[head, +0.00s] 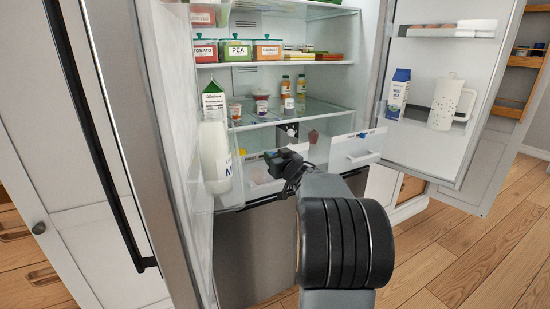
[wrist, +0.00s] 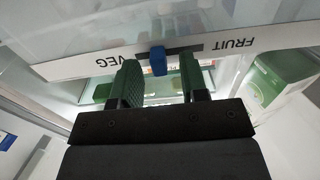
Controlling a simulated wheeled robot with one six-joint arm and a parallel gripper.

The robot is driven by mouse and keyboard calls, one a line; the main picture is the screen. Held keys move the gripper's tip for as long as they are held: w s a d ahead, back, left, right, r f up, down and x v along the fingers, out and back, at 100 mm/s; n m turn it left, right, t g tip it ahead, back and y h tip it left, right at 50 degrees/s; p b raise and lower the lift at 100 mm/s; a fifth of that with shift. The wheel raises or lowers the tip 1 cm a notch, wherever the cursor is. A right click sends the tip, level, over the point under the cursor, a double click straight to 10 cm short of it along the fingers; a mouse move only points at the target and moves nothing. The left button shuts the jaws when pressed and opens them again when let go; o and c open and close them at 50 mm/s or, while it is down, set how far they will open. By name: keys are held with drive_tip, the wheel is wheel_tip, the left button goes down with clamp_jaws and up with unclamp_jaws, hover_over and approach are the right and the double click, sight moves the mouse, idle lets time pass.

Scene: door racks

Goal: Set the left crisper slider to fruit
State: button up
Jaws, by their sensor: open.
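In the wrist view a blue slider (wrist: 158,60) sits on the white front strip of a crisper drawer. It is at the VEG side, with the dark slot (wrist: 190,49) running right toward the word FRUIT. My gripper (wrist: 161,72) is open, its two green fingers to either side of the slider in the picture; contact cannot be told. In the head view my gripper (head: 285,164) is at the left crisper drawer (head: 257,172) and hides much of its front, including the slider.
The right crisper drawer (head: 357,150) stands out, with its own blue slider (head: 362,135). A milk jug (head: 214,155) and a carton (head: 213,100) stand close by on the left. The open fridge door (head: 430,65) is at the right. Jars (head: 287,95) stand on the shelf above.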

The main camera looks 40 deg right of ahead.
clamp_jaws()
idle(0.4)
